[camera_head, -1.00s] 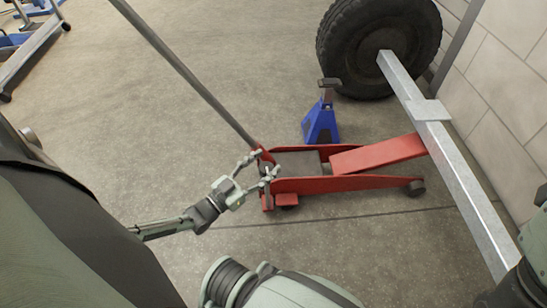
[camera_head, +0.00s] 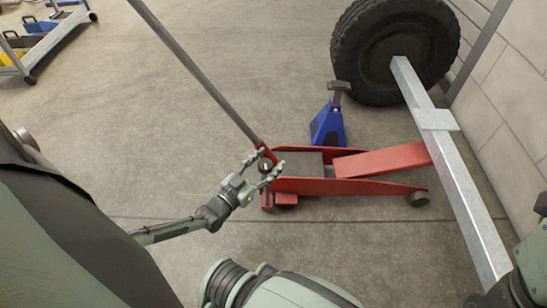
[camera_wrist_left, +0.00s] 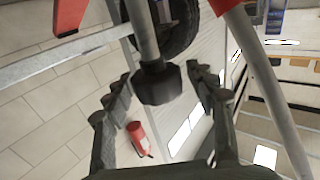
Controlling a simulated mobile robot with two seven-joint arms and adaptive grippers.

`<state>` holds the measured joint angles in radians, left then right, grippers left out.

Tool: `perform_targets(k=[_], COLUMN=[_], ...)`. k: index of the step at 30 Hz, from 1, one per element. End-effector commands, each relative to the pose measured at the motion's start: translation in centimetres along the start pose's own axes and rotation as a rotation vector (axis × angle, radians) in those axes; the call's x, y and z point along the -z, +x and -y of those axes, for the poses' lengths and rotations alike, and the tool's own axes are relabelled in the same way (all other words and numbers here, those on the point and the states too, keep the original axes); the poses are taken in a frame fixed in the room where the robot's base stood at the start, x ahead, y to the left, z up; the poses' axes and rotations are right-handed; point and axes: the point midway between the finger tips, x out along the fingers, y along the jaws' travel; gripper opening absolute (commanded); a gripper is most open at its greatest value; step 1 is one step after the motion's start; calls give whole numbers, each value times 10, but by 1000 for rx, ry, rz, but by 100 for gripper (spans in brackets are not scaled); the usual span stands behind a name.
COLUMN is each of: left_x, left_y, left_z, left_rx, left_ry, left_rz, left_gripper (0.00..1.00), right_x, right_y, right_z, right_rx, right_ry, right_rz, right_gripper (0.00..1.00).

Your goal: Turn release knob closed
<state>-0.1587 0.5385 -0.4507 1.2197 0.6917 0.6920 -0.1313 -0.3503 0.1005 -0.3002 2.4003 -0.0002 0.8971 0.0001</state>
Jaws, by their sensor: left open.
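The red floor jack (camera_head: 350,186) stands on the floor, its lift arm reaching under the metal trailer beam. Its long grey handle (camera_head: 195,75) slants up to the left. The release knob (camera_wrist_left: 158,85) shows in the left wrist view as a dark cap on the end of a grey shaft. My left gripper (camera_head: 270,160) is open at the jack's handle end, and its fingers also show in the left wrist view (camera_wrist_left: 160,85). The knob sits between the two spread fingers, with visible gaps on both sides. The right gripper is out of view.
A blue jack stand (camera_head: 328,125) stands just behind the jack. A tyre (camera_head: 395,45) and the metal beam (camera_head: 455,180) are at the right by the wall. A red extinguisher (camera_wrist_left: 138,138) shows in the left wrist view.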

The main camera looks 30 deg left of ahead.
Motion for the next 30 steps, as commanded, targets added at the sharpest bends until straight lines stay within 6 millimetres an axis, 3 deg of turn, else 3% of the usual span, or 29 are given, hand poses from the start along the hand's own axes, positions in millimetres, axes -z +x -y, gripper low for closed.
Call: perform_targets(k=[6, 16, 28, 30], left_x=[-1, 0, 0, 0], left_y=[23, 27, 27, 26], left_z=[0, 0, 0, 0], left_rx=[0, 0, 0, 0], left_ry=[-1, -1, -1, -1], left_rz=[1, 1, 1, 1], left_gripper=[56, 55, 5, 3], right_x=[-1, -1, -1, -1], right_y=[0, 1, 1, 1], right_z=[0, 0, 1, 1], right_rx=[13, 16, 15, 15], right_ry=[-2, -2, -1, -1], right_rz=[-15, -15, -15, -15], right_gripper=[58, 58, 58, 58])
